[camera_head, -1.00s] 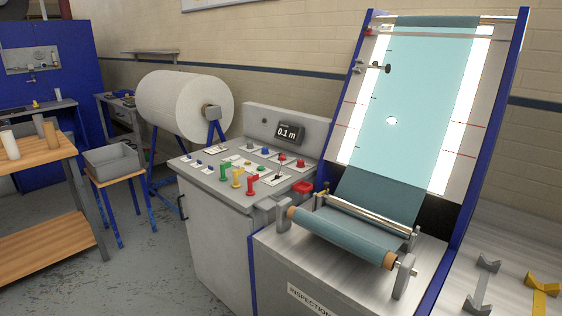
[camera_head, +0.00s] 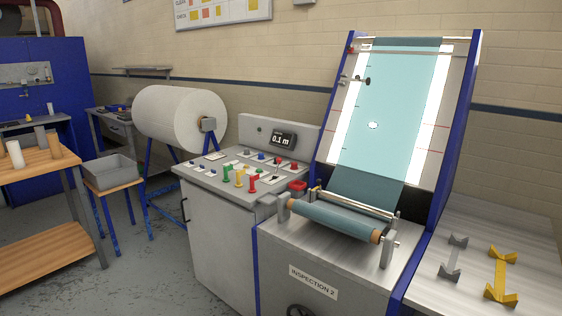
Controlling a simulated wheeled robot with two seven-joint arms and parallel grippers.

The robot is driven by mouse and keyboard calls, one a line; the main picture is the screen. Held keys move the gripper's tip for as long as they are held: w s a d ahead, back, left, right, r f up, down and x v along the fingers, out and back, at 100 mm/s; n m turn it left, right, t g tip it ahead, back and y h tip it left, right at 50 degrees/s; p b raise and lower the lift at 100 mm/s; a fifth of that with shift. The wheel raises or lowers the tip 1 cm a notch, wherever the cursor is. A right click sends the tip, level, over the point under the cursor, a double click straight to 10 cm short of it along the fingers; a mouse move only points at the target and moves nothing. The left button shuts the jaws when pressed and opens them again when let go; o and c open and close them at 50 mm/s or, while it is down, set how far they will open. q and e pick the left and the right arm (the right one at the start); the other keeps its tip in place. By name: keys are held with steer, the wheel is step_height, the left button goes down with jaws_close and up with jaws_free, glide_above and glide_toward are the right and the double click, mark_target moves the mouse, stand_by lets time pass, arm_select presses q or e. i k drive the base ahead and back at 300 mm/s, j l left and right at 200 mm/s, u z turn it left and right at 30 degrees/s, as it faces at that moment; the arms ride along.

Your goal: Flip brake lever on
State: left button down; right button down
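The grey control console (camera_head: 215,183) stands left of the inspection machine. On its sloped top are a green (camera_head: 227,173), a yellow (camera_head: 240,178) and a red upright handle (camera_head: 253,184), with small buttons and a thin toggle lever (camera_head: 276,172) behind them. A red block-like part (camera_head: 298,186) sits at the console's right edge, beside the fabric roll (camera_head: 335,219). No label legible here tells which of these is the brake lever, and its position cannot be told. Neither of my grippers is in view.
The inspection machine (camera_head: 320,268) carries teal fabric over a lit board. A bench with grey and yellow cradles (camera_head: 501,273) stands at the right. A white roll (camera_head: 178,117), grey bin (camera_head: 110,170) and wooden table (camera_head: 45,240) are at the left. Floor before the console is clear.

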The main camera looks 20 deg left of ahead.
mark_target(279, 160)
steer(key=z, duration=1.6)
steer(key=j+z, duration=0.2)
steer(key=k+j, duration=0.1)
steer(key=j, duration=0.55)
steer(key=k+j, duration=0.15)
steer(key=j, duration=0.55)
steer(key=k+j, duration=0.1)
steer(key=j, duration=0.55)
steer(key=k+j, duration=0.1)
steer(key=j, duration=0.55)
steer(key=k+j, duration=0.15)
steer(key=j, duration=0.55)
steer(key=k+j, duration=0.1)
steer(key=j, duration=0.55)
steer(key=k+j, duration=0.1)
steer(key=j, duration=0.55)
steer(key=k+j, duration=0.15)
steer(key=j, duration=0.55)
